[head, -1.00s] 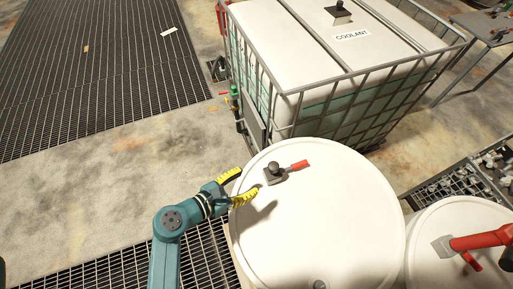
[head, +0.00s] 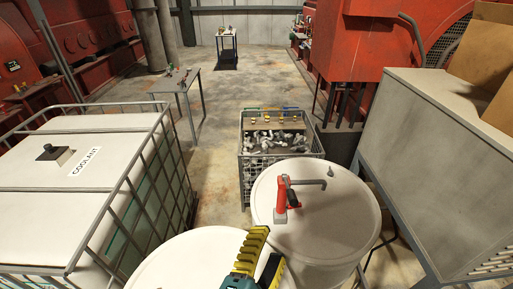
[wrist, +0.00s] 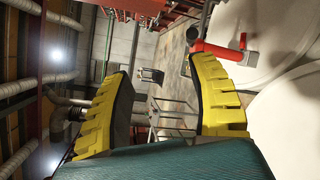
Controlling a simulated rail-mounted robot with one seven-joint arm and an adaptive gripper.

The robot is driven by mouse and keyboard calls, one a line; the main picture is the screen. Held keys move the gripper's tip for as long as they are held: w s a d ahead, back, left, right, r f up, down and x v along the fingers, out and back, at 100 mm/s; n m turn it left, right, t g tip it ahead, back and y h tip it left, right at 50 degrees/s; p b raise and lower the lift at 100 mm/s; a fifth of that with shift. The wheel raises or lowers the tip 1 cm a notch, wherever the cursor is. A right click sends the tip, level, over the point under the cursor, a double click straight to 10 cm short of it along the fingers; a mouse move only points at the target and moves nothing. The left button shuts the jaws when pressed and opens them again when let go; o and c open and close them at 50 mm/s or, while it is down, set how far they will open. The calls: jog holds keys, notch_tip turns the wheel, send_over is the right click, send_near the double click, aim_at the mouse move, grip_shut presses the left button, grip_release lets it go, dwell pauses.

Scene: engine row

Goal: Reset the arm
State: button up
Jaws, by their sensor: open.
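My gripper (head: 262,262) is at the bottom of the head view, above the near white drum (head: 180,262). Its two yellow, ridged fingers stand apart with nothing between them. In the wrist view my gripper (wrist: 165,105) is also open and empty, its fingers pointing out over the room. A second white drum (head: 335,225) stands to the right, with a red hand pump (head: 287,200) and grey spout on its lid. The red pump (wrist: 225,52) also shows in the wrist view, beyond the right finger and apart from it.
A caged white tank labelled COOLANT (head: 100,150) stands at the left. A mesh bin of metal parts (head: 270,140) is behind the drums. A grey cabinet (head: 430,150) stands at the right. Open floor (head: 215,120) runs between the tank and the bin.

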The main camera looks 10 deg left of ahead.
jog(key=s+d+r+m+t+h+p, duration=0.1)
jog(key=d+r+m+t, duration=0.1)
jog(key=d+r+m, duration=0.65)
jog(key=s+d+r+m+t+h+p, duration=0.1)
jog(key=d+r+m+t, duration=0.1)
jog(key=d+r+m, duration=0.65)
jog(key=s+a+r+m+t+y, duration=0.1)
jog(key=a+r+m+y, duration=0.4)
jog(key=a+r, duration=0.1)
jog(key=shift+s+a+t+b, duration=0.3)
jog(key=shift+a+t, duration=0.1)
jog(key=shift+a, duration=0.15)
jog(key=shift+f, duration=0.1)
jog(key=shift+c, duration=0.2)
